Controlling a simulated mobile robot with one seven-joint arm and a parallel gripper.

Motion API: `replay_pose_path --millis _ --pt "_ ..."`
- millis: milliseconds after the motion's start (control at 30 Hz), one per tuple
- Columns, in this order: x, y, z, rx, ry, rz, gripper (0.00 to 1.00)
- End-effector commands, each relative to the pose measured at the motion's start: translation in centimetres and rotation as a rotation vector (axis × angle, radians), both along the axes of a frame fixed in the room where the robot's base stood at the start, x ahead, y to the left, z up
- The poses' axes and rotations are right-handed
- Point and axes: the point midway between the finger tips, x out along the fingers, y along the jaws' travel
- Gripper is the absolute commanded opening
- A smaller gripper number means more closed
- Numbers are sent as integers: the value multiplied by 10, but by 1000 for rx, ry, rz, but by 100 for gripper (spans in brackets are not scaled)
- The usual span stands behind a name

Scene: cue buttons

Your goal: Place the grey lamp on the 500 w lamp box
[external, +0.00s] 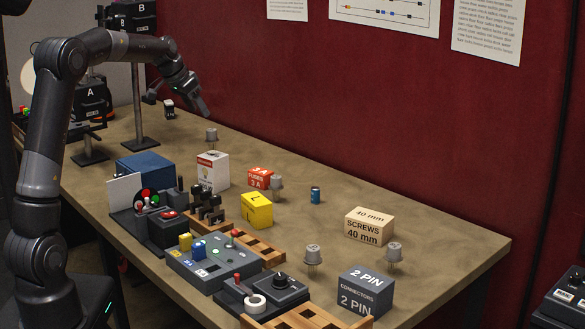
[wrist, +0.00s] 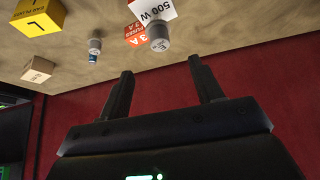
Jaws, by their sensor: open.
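The 500 W lamp box (external: 213,172) is a white upright carton toward the far end of the table; it also shows at the top of the wrist view (wrist: 153,8). Several grey lamps stand on the table. One grey lamp (external: 211,135) is behind the box, near the wall; a grey lamp (wrist: 160,38) shows beside the box in the wrist view, beyond my fingertips. Other grey lamps stand by the red fuse box (external: 277,183) and at the near end (external: 313,254). My gripper (wrist: 160,70) is open and empty, raised above the table's far end and apart from the lamp.
The red fuse box (external: 260,178), yellow box (external: 257,210) and small blue can (external: 315,195) stand mid-table. Control panels (external: 213,260) and wooden racks line the front. Stands with black boxes (external: 90,105) are at the far left. The strip along the red wall is fairly clear.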

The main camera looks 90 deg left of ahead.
Motion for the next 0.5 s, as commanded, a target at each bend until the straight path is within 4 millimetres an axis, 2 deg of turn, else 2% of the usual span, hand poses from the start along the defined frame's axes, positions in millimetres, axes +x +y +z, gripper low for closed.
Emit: replay_pose_path --millis 333,433,500 --pt "1 -5 5 0 0 -4 60" --pt "19 -25 11 -1 -1 -28 60" --pt "39 -54 18 -3 1 -61 60"
